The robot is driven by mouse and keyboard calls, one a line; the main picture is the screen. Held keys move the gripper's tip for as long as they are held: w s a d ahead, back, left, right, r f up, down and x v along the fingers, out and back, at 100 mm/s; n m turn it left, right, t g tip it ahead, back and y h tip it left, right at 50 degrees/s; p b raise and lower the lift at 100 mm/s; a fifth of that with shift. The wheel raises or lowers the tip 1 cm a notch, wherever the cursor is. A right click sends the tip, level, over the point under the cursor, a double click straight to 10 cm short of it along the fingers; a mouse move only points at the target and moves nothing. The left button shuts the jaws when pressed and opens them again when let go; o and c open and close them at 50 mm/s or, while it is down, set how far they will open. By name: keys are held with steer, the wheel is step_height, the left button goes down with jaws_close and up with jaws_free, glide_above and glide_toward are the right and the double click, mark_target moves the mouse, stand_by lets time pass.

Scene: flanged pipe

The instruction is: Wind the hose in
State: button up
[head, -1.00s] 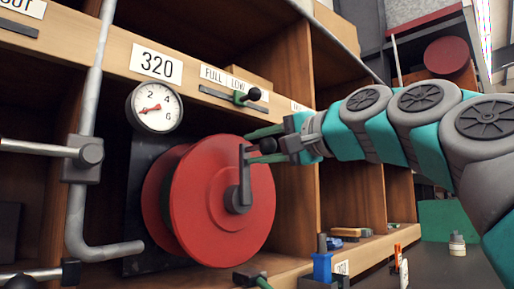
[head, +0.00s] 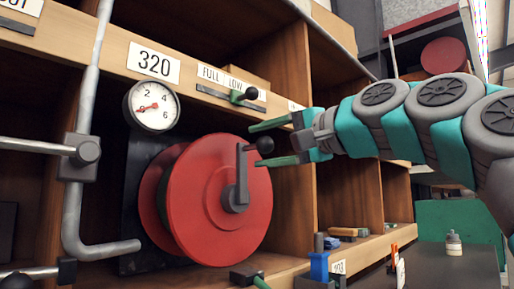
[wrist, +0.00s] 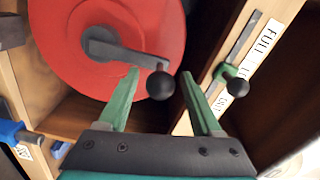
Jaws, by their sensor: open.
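A red hose reel (head: 205,205) is mounted in the wooden shelf, with a dark grey crank arm (head: 241,180) on its face. The crank ends in a black ball knob (head: 265,145), which points up and to the right. My gripper (head: 253,145) is open, its green fingers on either side of the knob in the head view. In the wrist view the knob (wrist: 160,86) shows between and just past the fingertips of my gripper (wrist: 158,72). I cannot tell whether a finger touches it. No hose is clearly visible on the reel.
A slider with a green block and black knob (head: 250,94) sits on the shelf edge above, close to my gripper. A gauge (head: 151,107) and grey pipe (head: 83,170) stand at left. A blue item (head: 319,266) and small tools lie lower right.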

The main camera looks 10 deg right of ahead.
steer(key=v, duration=0.5)
steer(key=shift+s+d, duration=0.15)
steer(key=shift+s, duration=0.05)
